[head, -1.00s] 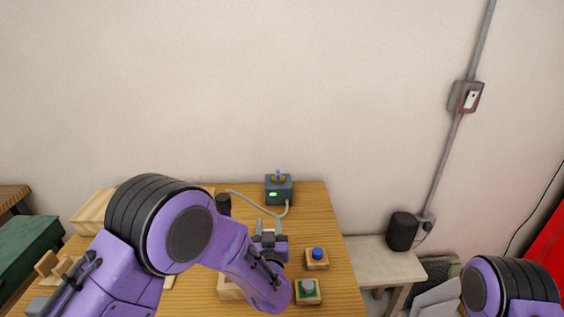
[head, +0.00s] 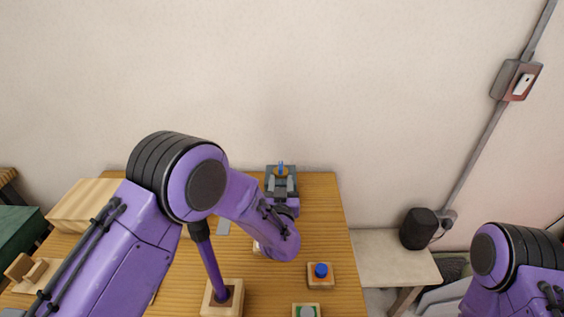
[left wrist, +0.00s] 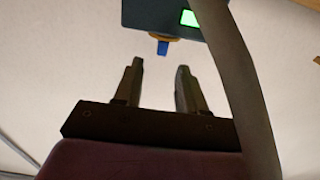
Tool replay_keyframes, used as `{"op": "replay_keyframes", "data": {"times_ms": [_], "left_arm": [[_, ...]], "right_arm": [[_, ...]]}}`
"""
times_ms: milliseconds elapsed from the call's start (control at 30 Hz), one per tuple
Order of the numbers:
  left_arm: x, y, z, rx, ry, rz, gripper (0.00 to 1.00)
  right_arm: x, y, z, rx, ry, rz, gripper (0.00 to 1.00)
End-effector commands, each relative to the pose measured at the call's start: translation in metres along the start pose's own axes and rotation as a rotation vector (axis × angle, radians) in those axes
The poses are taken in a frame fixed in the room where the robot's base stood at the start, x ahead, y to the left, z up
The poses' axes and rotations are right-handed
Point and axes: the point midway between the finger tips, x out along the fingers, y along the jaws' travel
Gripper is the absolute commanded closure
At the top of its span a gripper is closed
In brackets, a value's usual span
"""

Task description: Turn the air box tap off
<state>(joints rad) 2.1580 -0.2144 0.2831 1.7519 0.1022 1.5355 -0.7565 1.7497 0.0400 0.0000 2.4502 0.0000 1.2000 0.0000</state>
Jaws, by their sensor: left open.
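The air box (head: 293,169) is a dark grey box at the table's back edge, partly hidden behind my left gripper in the head view. Its blue tap (head: 281,166) points up. In the left wrist view the box (left wrist: 150,14) shows a lit green light, and the blue tap (left wrist: 162,48) sits on a gold collar. My left gripper (head: 281,184) is open and empty in front of the box. In the left wrist view its fingertips (left wrist: 160,66) lie either side of the tap's line, just short of it. My right gripper is out of view.
A grey hose (left wrist: 247,85) passes close on the right in the left wrist view. A wooden stand (head: 211,304) holds a purple post with a dark top. A blue button block (head: 321,271) and another block (head: 306,309) are at the right. The wall is close behind the box.

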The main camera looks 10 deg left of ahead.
Motion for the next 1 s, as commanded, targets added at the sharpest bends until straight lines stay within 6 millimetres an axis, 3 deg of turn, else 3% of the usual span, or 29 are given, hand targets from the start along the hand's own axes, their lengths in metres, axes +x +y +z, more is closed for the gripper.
{"op": "replay_keyframes", "data": {"times_ms": [200, 333, 500, 733, 867, 1000], "left_arm": [[0.051, -0.002, -0.003, -0.003, 0.000, -0.005, 0.60], [0.073, -0.001, -0.002, -0.001, 0.000, -0.002, 0.60], [0.085, -0.001, 0.000, 0.001, 0.000, -0.002, 0.60], [0.085, -0.001, 0.000, 0.001, 0.000, -0.001, 0.60], [0.085, -0.001, 0.000, 0.001, 0.000, -0.001, 1.00], [0.085, -0.001, 0.000, 0.000, 0.001, -0.001, 1.00]], "right_arm": [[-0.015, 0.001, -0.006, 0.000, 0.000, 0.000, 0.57], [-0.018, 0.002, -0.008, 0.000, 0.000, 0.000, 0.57], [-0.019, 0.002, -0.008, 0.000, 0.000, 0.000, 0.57], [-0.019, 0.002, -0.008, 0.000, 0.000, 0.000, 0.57], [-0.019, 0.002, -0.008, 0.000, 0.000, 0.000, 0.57], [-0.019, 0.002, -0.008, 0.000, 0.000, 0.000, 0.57]]}}
